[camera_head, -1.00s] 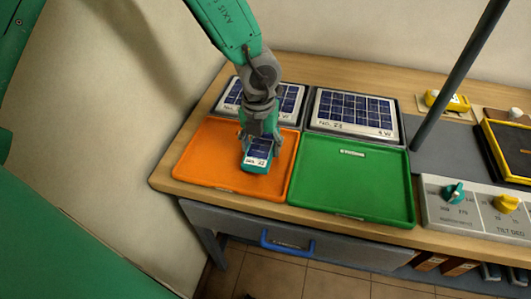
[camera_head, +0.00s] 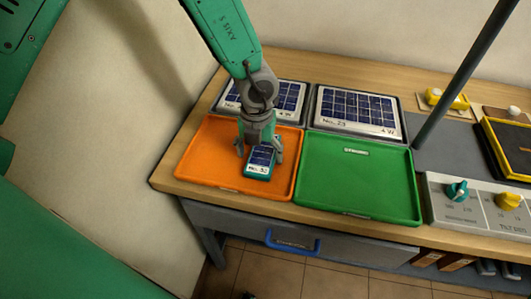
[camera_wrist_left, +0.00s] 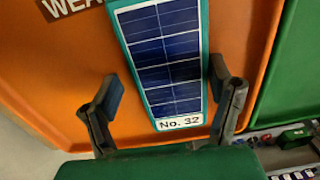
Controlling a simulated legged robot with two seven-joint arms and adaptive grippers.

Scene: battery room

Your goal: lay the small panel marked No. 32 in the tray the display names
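The small panel No. 32 (camera_head: 260,160), blue cells in a teal frame, lies in the orange tray (camera_head: 205,180). In the left wrist view the panel (camera_wrist_left: 165,55) shows its "No. 32" label at the near end. My left gripper (camera_head: 259,150) is over the tray, with its fingers spread on either side of the panel. In the left wrist view the fingers (camera_wrist_left: 168,90) stand apart, with gaps to the panel's edges. A brown label (camera_wrist_left: 65,5) on the orange tray reads "WEA", the rest cut off. My right gripper is not in view. No readable display text shows.
An empty green tray (camera_head: 360,190) stands right of the orange one. Two larger panels lie behind the trays, one (camera_head: 358,108) marked No. 23. A knob box (camera_head: 470,205), a dark pole (camera_head: 465,75) and a yellow-framed dark unit (camera_head: 510,150) are at the right.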

